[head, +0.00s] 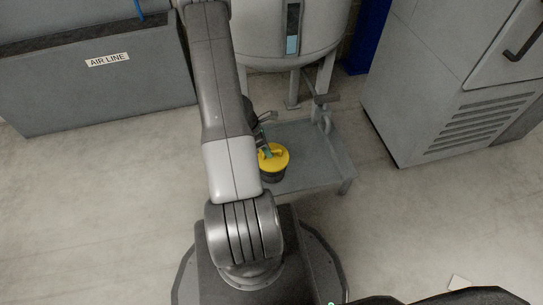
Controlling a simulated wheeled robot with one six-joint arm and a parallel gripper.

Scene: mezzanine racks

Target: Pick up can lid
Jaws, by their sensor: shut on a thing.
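The can lid (279,160) is yellow and round with a small raised part on top. It sits at the top of a dark can (274,177) on a low grey platform; I cannot tell whether the lid is lifted off the can. My gripper (267,150) is at the lid's upper left and is shut on the lid's raised part. My arm hides the left side of the gripper and part of the lid's surroundings.
The low grey platform (325,157) has bare room right of the can. A tank (275,35) on legs with a pipe stands behind it. A grey cabinet (430,70) stands right, a grey box labelled AIR LINE (150,90) left. The floor between is clear.

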